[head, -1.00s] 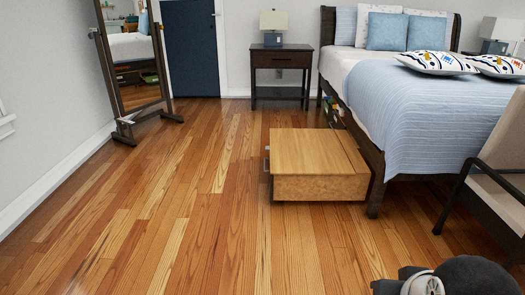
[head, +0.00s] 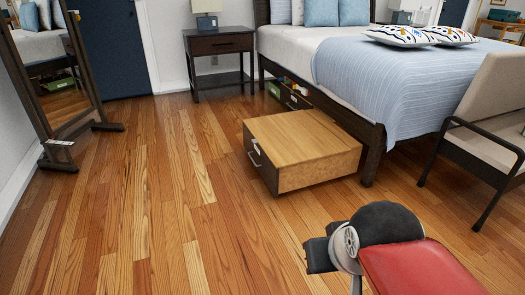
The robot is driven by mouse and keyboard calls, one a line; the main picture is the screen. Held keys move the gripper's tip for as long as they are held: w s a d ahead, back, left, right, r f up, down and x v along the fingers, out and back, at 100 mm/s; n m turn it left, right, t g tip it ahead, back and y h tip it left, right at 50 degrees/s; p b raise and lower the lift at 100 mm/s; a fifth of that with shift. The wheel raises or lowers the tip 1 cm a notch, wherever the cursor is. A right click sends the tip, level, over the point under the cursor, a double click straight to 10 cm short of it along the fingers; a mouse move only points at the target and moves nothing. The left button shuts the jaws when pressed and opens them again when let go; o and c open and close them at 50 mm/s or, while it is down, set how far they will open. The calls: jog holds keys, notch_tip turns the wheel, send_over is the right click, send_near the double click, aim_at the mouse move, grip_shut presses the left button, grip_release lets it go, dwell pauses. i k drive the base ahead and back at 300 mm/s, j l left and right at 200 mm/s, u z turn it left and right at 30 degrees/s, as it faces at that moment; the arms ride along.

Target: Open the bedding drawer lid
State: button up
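The bedding drawer (head: 318,167) is a light wood box that stands out from under the side of the bed, low on the floor. Its wooden top lid (head: 300,137) lies flat and closed over it, so the inside is hidden. Its dark front with a metal handle (head: 254,154) faces left. Part of my own arm, red and black, shows at the bottom right, in front of the drawer and apart from it. My gripper itself is not visible.
The bed (head: 370,92) stands behind the drawer, with another open drawer holding things (head: 290,93) farther back. A nightstand (head: 220,60) is at the back, a standing mirror (head: 55,75) at left, an armchair (head: 493,125) at right. The wooden floor (head: 150,220) left and in front is clear.

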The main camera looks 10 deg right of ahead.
aim_at(287, 139)
jog(key=i+j, duration=0.1)
jog(key=i, duration=0.6)
jog(key=i+j, duration=0.15)
jog(key=i, duration=0.5)
jog(key=i+j+z, duration=0.1)
jog(key=i, duration=0.6)
jog(key=i+j, duration=0.2)
jog(key=i, duration=0.5)
